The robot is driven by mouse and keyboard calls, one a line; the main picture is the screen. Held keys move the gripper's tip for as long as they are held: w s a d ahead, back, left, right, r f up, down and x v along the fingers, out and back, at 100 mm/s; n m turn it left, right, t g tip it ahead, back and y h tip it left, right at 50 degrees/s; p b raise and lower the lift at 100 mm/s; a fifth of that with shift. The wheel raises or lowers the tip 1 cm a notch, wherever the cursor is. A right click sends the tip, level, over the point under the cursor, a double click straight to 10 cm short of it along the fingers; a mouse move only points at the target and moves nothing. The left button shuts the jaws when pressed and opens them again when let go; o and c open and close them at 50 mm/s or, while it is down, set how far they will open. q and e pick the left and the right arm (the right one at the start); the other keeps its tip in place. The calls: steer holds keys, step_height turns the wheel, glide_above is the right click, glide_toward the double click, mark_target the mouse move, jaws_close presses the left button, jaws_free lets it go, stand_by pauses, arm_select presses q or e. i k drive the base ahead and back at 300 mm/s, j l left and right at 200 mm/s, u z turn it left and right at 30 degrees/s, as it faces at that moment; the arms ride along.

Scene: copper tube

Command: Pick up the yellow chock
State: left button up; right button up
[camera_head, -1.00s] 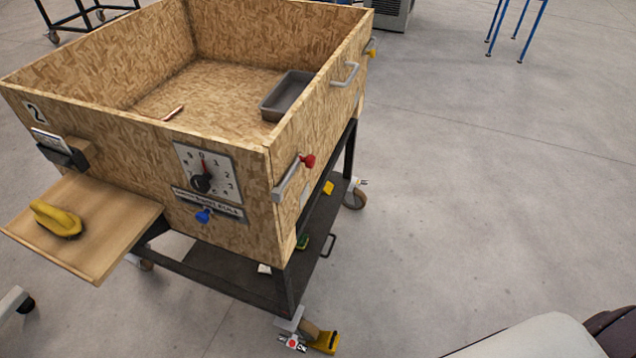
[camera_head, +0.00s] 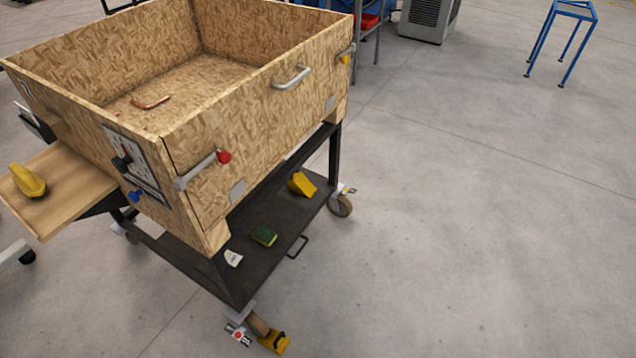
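A yellow chock (camera_head: 275,343) with a dark part on it sits on the floor against the front caster of the cart, near the bottom edge of the view. A second yellow wedge-shaped piece (camera_head: 302,184) lies on the cart's dark lower shelf (camera_head: 268,215), near its far right end. Neither piece is held. Neither of my grippers is in view.
The cart carries a large open wooden box (camera_head: 250,120) with handles and a copper tube (camera_head: 152,102) inside. A wooden side shelf (camera_head: 65,190) juts left, holding a yellow object (camera_head: 28,181). A green sponge-like block (camera_head: 264,235) lies on the lower shelf.

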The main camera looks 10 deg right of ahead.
mark_target(299, 183)
steer(key=i+l, duration=0.2)
steer(key=l, duration=0.2)
steer(key=i+l, duration=0.2)
steer(key=l, duration=0.2)
steer(key=i+l, duration=0.2)
steer(key=l, duration=0.15)
steer(key=i+l, duration=0.15)
steer(key=l, duration=0.25)
steer(key=i+u, duration=0.05)
